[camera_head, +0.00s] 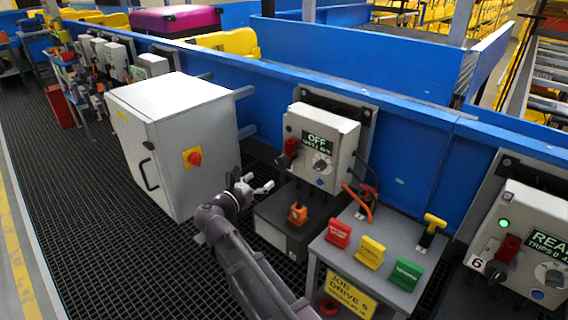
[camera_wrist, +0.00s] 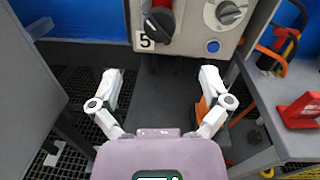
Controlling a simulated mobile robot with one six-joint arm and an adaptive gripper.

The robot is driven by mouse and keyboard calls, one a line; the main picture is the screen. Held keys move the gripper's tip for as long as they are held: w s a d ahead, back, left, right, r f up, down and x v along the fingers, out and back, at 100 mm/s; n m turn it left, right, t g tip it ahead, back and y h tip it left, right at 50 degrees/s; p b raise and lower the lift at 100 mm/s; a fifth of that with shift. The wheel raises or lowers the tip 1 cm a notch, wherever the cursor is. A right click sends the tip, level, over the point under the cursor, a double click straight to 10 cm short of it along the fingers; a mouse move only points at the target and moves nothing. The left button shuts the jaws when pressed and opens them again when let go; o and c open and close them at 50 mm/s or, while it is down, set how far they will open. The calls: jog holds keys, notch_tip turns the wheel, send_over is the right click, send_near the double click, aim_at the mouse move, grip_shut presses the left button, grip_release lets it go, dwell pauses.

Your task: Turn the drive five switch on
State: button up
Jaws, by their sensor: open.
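The drive five box (camera_head: 321,135) is a light grey box on the blue conveyor side, with its display reading OFF. Its switch (camera_head: 290,150), a red and black handle, is on its left side; the switch also shows at the top of the wrist view (camera_wrist: 160,22), beside a "5" label (camera_wrist: 147,41). A grey rotary knob (camera_wrist: 230,12) and a blue button (camera_wrist: 213,46) are to its right. My gripper (camera_head: 256,187) is open and empty, in front of and below the box. In the wrist view my gripper (camera_wrist: 160,76) has its fingers spread below the switch, apart from it.
A large grey cabinet (camera_head: 165,140) with a red knob stands left of my gripper. A stand (camera_head: 392,262) at right holds red, yellow and green tags. An orange item (camera_head: 298,214) sits on a dark box below drive five. A box labelled 6 (camera_head: 525,245) is far right.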

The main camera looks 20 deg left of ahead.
aim_at(279, 166)
jog(key=x, duration=1.1)
jog(key=c, duration=1.2)
